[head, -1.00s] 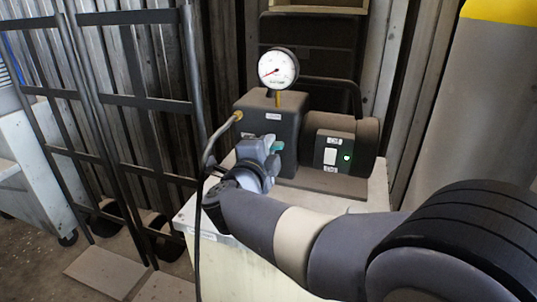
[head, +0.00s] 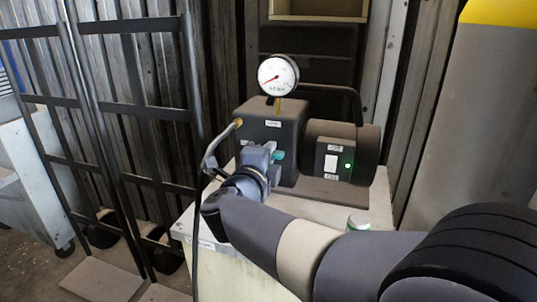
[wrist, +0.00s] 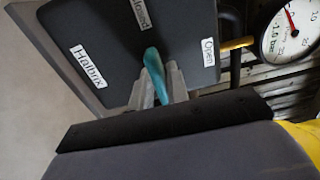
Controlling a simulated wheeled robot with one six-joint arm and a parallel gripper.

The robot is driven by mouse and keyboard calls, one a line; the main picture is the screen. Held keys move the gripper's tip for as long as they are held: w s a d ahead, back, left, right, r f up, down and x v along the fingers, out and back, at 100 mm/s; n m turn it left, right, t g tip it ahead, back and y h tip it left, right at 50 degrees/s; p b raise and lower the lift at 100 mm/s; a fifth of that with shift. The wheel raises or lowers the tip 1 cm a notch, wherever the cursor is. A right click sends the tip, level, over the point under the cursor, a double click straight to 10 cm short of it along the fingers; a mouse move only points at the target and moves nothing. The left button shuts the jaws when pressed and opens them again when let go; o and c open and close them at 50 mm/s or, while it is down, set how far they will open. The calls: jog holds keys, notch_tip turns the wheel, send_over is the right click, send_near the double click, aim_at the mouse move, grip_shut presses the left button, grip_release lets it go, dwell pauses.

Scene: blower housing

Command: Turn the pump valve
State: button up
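The pump (head: 270,135) is a dark grey box on a pale stand, with a round gauge on top. Its teal valve handle (head: 278,155) shows just right of my gripper (head: 262,157) in the head view. In the wrist view the teal handle (wrist: 155,75) stands below and between an "Open" label (wrist: 208,52) at right and a "Closed" label (wrist: 140,12) at top. My grey fingers (wrist: 158,88) lie on either side of the handle, close to it. I cannot tell whether they press on it.
The gauge (head: 278,75) stands above the pump; its red needle points lower left. A dark motor with a switch box (head: 333,160) and a lit green lamp sits at right. A hose (head: 207,160) runs down left. A green-and-white can (head: 358,221) stands near my arm.

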jog(key=o, duration=0.3)
jog(key=shift+o, duration=0.2)
jog(key=p+v, duration=0.2)
jog(key=v, duration=0.8)
jog(key=shift+s+a, duration=0.15)
jog(key=shift+s, duration=0.2)
jog(key=b+x, duration=0.2)
jog(key=x, duration=0.9)
jog(key=shift+s+a, duration=0.1)
jog(key=shift+s, duration=0.1)
